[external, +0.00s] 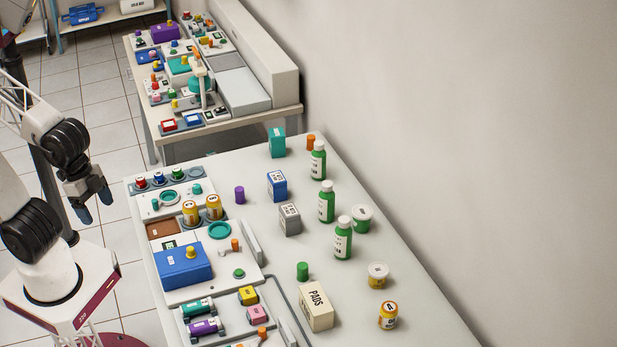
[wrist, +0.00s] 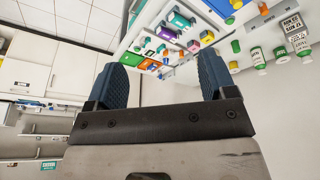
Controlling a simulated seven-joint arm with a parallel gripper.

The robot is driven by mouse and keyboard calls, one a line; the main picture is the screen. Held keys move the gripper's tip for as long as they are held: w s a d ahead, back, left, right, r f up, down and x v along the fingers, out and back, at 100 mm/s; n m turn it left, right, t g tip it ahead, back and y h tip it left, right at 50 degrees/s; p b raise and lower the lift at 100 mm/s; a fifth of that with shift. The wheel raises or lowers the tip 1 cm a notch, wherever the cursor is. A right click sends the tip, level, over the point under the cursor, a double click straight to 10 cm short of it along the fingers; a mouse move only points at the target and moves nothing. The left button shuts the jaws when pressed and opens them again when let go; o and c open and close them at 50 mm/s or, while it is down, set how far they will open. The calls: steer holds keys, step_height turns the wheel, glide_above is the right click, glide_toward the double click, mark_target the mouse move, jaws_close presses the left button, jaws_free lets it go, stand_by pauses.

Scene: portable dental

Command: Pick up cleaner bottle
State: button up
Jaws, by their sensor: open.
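Several green items stand on the near table, among them three green bottles with white caps and white labels: a far one (external: 318,162), a middle one (external: 327,203) and a near one (external: 343,240). Their labels are too small to read, so I cannot tell which is the cleaner bottle. My gripper (external: 94,205) is open and empty, left of the table and well apart from the bottles. In the wrist view my gripper (wrist: 162,70) shows its two blue fingers spread, with nothing between them.
A beige PADS box (external: 317,307), yellow-labelled jars (external: 388,315), a blue box (external: 277,186) and a grey box (external: 290,219) stand around the bottles. Trays with a blue case (external: 184,264) fill the table's left side. A wall runs along the right.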

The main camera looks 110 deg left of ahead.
steer(key=w+a+f+n+t+y, duration=0.1)
steer(key=w+a+n+t, duration=0.3)
steer(key=w, duration=1.1)
steer(key=w+a+n+t+y, duration=0.1)
steer(key=w+a+t, duration=0.35)
steer(key=w, duration=1.05)
steer(key=w+a+f+n+y, duration=0.25)
steer(key=w+a, duration=0.25)
steer(key=a, duration=0.3)
steer(key=w+a+f+n+y, duration=0.25)
steer(key=w+a+y, duration=0.2)
steer(key=a, duration=0.35)
steer(key=w+a+f+n+g+y, duration=0.1)
steer(key=a+f+n+g+y, duration=0.15)
steer(key=a+f, duration=0.35)
steer(key=w+a+f+n+g+y, duration=0.1)
steer(key=a+f+n+g+y, duration=0.2)
steer(key=a, duration=0.5)
steer(key=n+g+y, duration=0.1)
steer(key=g+y, duration=0.3)
steer(key=g, duration=0.1)
glide_toward(325, 192)
steer(key=a, duration=0.4)
steer(key=shift+w, duration=0.1)
steer(key=shift+w+a, duration=0.15)
steer(key=shift+a, duration=1.1)
